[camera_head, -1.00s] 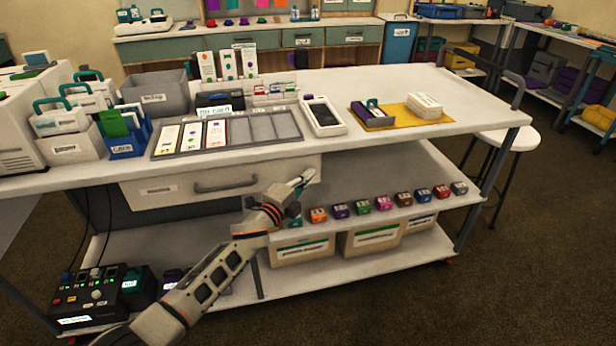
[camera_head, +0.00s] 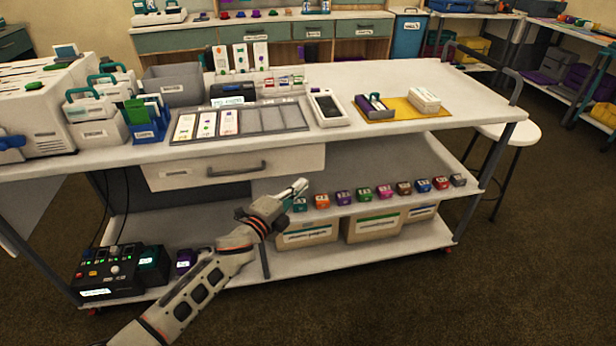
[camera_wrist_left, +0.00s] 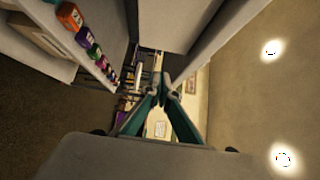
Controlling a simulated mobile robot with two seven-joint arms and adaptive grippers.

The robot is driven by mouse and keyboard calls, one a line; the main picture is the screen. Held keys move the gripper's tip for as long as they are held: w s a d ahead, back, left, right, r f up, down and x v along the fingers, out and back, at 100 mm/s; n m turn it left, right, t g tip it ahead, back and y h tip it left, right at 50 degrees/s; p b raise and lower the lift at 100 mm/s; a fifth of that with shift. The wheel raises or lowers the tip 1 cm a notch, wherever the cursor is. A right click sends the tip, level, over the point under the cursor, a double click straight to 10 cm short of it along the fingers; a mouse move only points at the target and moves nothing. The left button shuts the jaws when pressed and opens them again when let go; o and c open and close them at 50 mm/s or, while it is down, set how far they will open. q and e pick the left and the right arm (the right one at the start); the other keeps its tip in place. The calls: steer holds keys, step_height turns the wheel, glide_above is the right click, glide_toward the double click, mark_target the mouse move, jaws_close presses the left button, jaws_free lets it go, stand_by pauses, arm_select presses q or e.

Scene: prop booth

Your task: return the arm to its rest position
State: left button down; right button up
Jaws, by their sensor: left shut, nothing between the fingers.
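My left arm (camera_head: 205,285) comes in from the lower left of the head view, in front of the workbench. Its gripper (camera_head: 300,187) is at bench-drawer height, just above the row of small coloured blocks on the middle shelf in the picture. The gripper also shows in the left wrist view (camera_wrist_left: 168,88), with its teal-sided fingers together and nothing between them. My right gripper is not in view.
The workbench (camera_head: 420,75) carries a card tray (camera_head: 262,120), a grey bin (camera_head: 172,86) and a yellow mat (camera_head: 400,107). Its drawer (camera_head: 235,167) is behind my gripper. Small coloured blocks (camera_head: 383,191) line the shelf. A white stool (camera_head: 512,131) stands at right. Floor in front is clear.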

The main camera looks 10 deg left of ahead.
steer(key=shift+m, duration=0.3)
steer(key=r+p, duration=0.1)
steer(key=p, duration=0.1)
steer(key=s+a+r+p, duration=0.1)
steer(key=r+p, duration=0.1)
steer(key=p, duration=0.1)
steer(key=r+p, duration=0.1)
steer(key=p, duration=0.2)
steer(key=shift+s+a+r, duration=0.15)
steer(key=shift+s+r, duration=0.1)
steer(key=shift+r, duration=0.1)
arm_select(q)
steer(key=s+a+f+n+g+y, duration=0.1)
steer(key=s+n, duration=0.5)
steer(key=s, duration=0.8)
steer(key=s+a+f+n+g+y, duration=0.2)
steer(key=s+a+f+n, duration=0.4)
steer(key=s, duration=0.8)
steer(key=s+a+f+n+g+y, duration=0.2)
steer(key=s+f+n, duration=0.3)
steer(key=s, duration=1)
steer(key=shift+a+f+n+y, duration=0.35)
steer(key=shift+a+n, duration=0.35)
steer(key=shift+n, duration=0.4)
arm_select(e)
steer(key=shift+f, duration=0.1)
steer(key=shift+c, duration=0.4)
